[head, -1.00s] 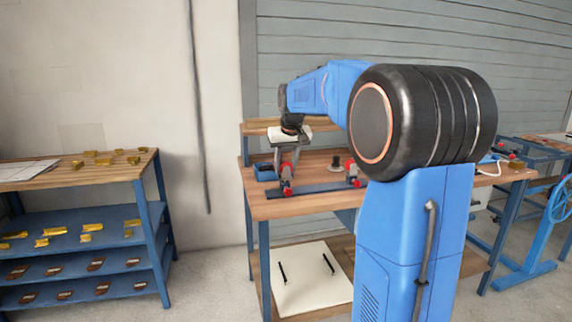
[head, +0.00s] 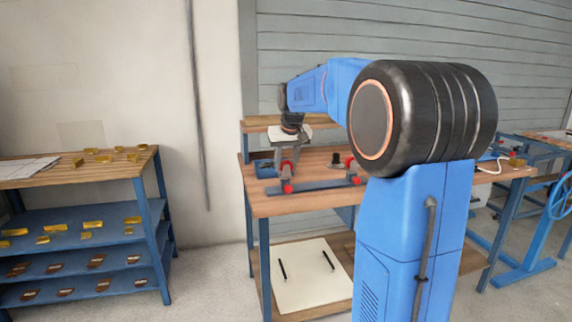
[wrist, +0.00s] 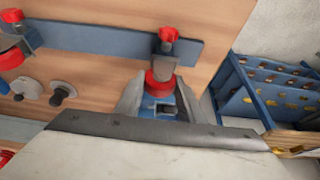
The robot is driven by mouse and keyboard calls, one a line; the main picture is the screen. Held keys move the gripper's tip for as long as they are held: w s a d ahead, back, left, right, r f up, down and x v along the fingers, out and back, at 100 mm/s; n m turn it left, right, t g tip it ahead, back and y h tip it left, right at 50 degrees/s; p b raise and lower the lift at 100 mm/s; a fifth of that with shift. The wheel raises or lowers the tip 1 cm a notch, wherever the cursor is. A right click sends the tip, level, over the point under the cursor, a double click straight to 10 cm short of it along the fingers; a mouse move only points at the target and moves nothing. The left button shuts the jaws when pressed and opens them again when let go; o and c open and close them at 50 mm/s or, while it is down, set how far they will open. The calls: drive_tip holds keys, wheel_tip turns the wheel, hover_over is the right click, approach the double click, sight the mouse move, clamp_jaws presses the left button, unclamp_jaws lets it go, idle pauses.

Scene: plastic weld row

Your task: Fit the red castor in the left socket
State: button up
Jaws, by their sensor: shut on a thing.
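My gripper (wrist: 160,92) is shut on the red castor (wrist: 158,77), which shows as a red ring between the fingertips with a grey part beyond it. The fingers hide some of it. In the head view my gripper (head: 286,167) is over the left end of the blue bar (head: 320,185) on the workbench. In the wrist view the blue bar (wrist: 110,42) carries red-knobbed parts, one red knob (wrist: 168,34) just beyond the castor. I cannot tell whether the castor touches the bar, and no socket opening is clearly visible.
A blue bin (head: 264,168) stands on the bench behind the bar. Two grey castor-like parts (wrist: 62,94) (wrist: 28,89) lie on the bench beside the bar. A shelf rack (head: 85,235) with yellow and brown pieces stands to the left.

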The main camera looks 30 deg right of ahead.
drive_tip(key=shift+f, duration=0.3)
idle(0.4)
drive_tip(key=o, duration=1.6)
drive_tip(key=shift+r, duration=0.1)
drive_tip(key=shift+r, duration=3.45)
